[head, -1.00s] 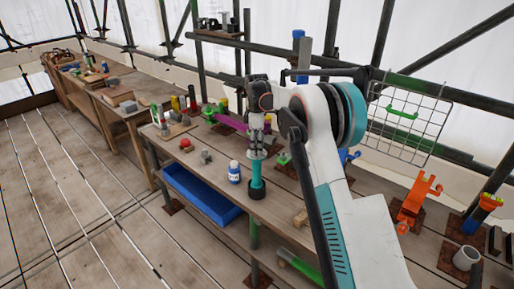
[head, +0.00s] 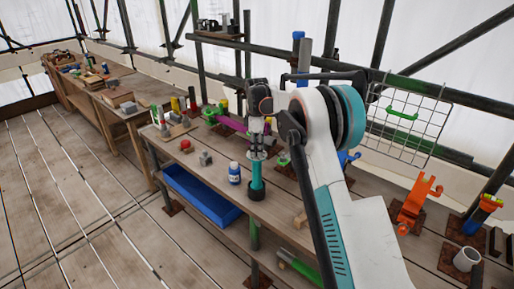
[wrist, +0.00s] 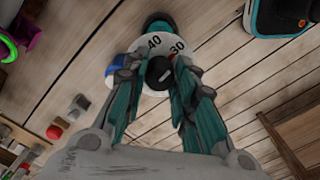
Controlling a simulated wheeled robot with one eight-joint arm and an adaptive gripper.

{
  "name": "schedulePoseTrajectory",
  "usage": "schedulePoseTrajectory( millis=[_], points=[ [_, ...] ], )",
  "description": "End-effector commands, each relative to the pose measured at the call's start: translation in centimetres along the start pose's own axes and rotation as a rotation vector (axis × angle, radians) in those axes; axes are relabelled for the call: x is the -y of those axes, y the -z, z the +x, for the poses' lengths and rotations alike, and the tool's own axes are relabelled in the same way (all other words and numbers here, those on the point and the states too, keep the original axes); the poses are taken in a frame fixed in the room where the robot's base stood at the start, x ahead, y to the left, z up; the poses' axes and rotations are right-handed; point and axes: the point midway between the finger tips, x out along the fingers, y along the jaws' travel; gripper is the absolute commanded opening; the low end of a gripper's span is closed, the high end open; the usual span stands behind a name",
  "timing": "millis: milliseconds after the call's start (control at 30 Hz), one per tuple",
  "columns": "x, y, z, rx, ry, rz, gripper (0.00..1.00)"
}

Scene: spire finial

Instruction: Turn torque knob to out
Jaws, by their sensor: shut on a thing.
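The torque knob (wrist: 160,72) is a dark round knob with a pale pointer mark, in the middle of the wrist view. The teal post (head: 257,172) stands upright on the bench in a dark base. My gripper (wrist: 158,80) comes down over the post, with its fingers on both sides of the knob, shut on it. In the head view, my gripper (head: 257,146) hides the knob and most of the dial.
A blue bin (head: 203,195) sits under the bench edge. A wooden block (head: 300,218) lies right of the post. Orange fixtures (head: 416,200) stand farther right.

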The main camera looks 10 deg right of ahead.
Motion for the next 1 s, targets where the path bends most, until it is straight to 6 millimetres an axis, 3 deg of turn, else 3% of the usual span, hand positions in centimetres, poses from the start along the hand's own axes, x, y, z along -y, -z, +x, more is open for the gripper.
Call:
schedulePoseTrajectory(
  millis=[267, 1000],
  points=[
    [0.0, 0.0, -0.01, 0.0, 0.0, 0.148, 0.01],
    [0.07, 0.04, -0.02, 0.0, 0.0, 0.841, 0.01]
  ],
)
